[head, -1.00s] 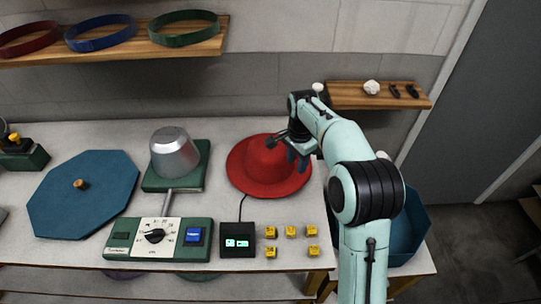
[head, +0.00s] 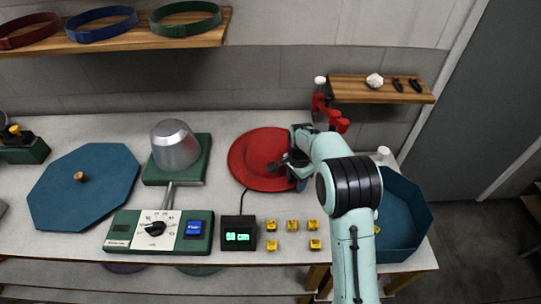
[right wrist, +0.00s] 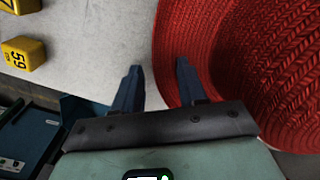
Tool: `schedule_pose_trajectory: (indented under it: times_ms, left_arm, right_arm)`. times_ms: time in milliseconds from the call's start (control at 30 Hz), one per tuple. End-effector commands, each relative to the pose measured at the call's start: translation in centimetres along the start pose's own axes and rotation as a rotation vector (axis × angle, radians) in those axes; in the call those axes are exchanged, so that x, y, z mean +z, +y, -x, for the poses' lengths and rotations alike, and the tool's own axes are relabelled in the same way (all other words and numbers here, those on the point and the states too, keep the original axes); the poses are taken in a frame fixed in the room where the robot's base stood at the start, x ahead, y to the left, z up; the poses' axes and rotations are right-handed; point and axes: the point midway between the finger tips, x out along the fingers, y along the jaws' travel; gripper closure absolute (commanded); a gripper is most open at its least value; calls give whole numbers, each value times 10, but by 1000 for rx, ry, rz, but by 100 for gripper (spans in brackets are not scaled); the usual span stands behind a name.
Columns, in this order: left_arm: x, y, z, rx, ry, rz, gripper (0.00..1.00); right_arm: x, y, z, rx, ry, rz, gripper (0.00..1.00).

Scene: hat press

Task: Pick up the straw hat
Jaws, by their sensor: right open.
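The red woven straw hat (head: 250,160) lies on the table, right of the metal hat form. Its weave and brim fill the right side of the right wrist view (right wrist: 255,65). My right gripper (head: 293,174) is at the hat's right front edge and hides part of it. In the right wrist view its two fingers (right wrist: 160,80) are apart. The brim's edge runs between them in the picture, and the right finger overlaps the brim. I cannot tell whether the fingers touch it. My left gripper is not in view.
The metal form (head: 174,148) and control panel (head: 158,230) stand left of the hat. A display (head: 238,235) and several yellow blocks (head: 292,226) are in front. A blue bin (head: 408,215) is right of my arm.

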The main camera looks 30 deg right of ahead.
Motion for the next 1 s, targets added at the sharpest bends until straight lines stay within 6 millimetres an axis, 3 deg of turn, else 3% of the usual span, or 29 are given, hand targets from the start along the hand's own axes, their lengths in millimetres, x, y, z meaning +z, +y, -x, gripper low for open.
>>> schedule_pose_trajectory:
  times_ms: [167, 300, 733, 867, 1000]
  left_arm:
    - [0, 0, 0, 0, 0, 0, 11]
    - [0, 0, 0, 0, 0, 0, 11]
    - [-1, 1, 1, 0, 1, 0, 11]
    - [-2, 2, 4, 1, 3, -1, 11]
    - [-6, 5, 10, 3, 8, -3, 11]
  right_arm:
    - [0, 0, 0, -1, 0, 0, 59]
    - [0, 0, 0, -1, 0, 1, 100]
    - [0, -2, 8, -5, 1, 2, 100]
    - [0, -2, 29, -9, 2, 2, 100]
    - [0, -3, 66, -10, 2, 2, 100]
